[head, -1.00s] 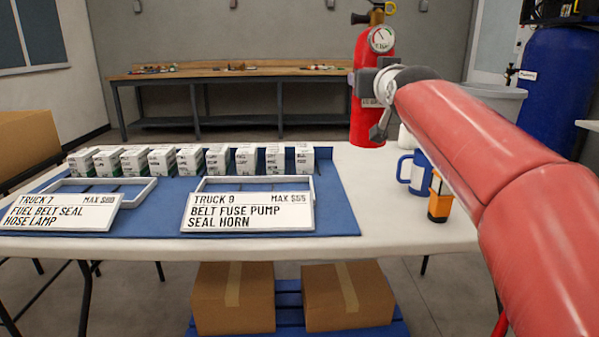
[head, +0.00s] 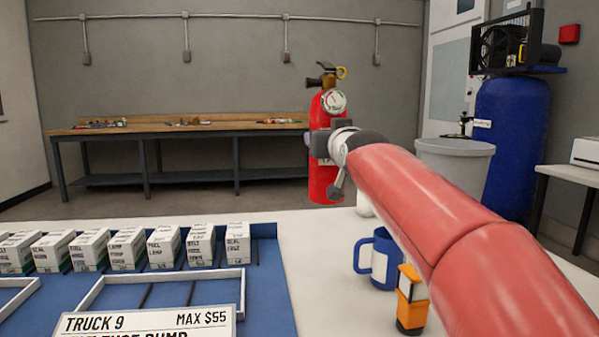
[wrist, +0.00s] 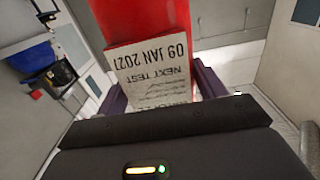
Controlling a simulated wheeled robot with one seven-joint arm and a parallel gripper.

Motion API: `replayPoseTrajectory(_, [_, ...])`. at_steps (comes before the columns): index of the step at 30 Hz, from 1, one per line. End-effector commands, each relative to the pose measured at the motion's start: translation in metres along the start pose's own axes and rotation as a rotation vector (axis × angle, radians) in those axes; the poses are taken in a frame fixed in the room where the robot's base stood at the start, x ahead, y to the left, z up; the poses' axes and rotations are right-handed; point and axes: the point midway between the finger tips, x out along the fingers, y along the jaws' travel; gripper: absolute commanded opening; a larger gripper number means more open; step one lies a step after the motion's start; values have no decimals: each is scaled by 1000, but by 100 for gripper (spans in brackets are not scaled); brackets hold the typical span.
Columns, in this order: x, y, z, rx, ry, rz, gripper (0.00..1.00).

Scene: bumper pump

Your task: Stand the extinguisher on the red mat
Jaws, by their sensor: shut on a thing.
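The red extinguisher (head: 325,180) is upright in the head view, with a black-and-brass valve, a yellow ring and a round gauge. My gripper (head: 326,142) is shut on its body. In the wrist view the extinguisher's red body (wrist: 190,20) and its white test label (wrist: 152,72) lie between my finger pads. The extinguisher's base shows beyond the white table's far part, and I cannot tell how high it is held. The red mat is not in view.
The white table (head: 325,265) holds a blue mug (head: 382,260), an orange-black device (head: 411,300), white boxes (head: 163,246) and trays on a blue mat. Behind are a wooden workbench (head: 180,128), a grey bin (head: 455,170) and a blue tank (head: 512,145). Floor shows between table and workbench.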

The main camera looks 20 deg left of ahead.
Motion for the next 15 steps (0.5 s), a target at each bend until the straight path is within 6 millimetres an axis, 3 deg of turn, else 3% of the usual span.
replayPoseTrajectory(15, [-1,1,102,1,9,2,0])
